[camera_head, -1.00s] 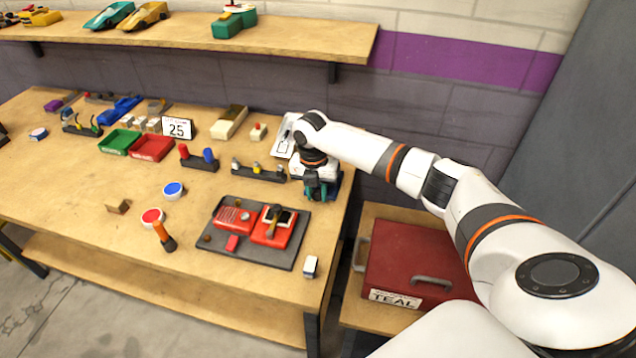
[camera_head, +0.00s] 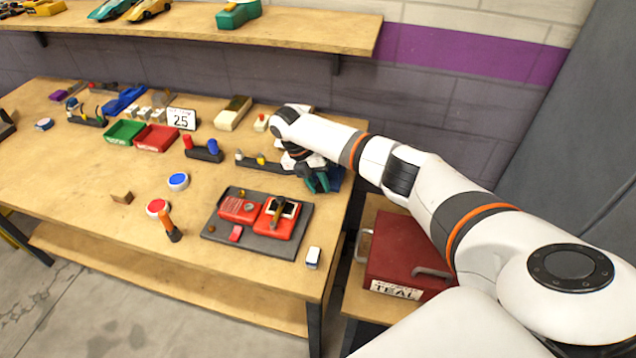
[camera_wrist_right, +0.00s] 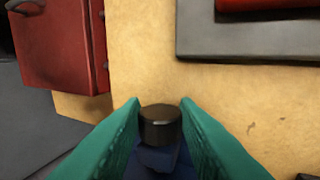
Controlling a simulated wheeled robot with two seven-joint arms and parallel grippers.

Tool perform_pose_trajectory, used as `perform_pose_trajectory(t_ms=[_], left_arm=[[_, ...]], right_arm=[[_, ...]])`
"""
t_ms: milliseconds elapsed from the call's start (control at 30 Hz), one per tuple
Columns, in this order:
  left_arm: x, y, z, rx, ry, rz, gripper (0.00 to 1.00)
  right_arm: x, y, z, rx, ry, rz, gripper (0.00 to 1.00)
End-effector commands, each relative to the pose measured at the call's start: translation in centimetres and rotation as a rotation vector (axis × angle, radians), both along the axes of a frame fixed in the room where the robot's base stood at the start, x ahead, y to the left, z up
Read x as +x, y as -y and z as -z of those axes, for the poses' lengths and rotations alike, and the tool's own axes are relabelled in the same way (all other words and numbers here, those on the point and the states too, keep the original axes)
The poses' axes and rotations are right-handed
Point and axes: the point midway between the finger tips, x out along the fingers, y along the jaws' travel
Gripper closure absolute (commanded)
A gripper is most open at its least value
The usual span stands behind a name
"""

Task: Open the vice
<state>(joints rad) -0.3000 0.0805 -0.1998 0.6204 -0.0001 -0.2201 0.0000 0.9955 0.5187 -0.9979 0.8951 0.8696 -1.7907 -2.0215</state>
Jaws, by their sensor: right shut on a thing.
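The vice, a dark blue block (camera_head: 337,180), is at the right end of the workbench and mostly hidden behind my right gripper. In the right wrist view its blue body (camera_wrist_right: 158,158) shows below a dark round knob (camera_wrist_right: 160,126). My right gripper (camera_head: 319,184) has teal fingers and slants down onto the vice. In the wrist view the right gripper (camera_wrist_right: 160,112) has one finger on each side of the knob, shut on it. The state of the vice jaws is hidden. My left gripper is not in view.
A grey mat (camera_head: 225,243) with red devices lies in front of the gripper. A holder (camera_head: 262,163) stands left of it. A red toolbox (camera_head: 400,250) sits on a lower stand at the right. The bench's front middle is fairly clear.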

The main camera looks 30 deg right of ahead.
Motion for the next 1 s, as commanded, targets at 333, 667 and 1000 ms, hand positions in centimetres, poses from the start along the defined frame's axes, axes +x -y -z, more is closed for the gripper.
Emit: perform_pose_trajectory(t_ms=[333, 667, 1000], left_arm=[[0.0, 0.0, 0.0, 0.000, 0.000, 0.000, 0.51], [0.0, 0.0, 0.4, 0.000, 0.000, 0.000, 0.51], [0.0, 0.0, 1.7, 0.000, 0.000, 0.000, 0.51]], right_arm=[[0.0, 0.0, 0.0, 0.001, 0.002, 0.000, 0.51], [0.6, -0.4, -1.6, 0.002, 0.005, -0.001, 0.51], [2.6, -2.1, -8.2, 0.002, 0.006, -0.001, 0.51]])
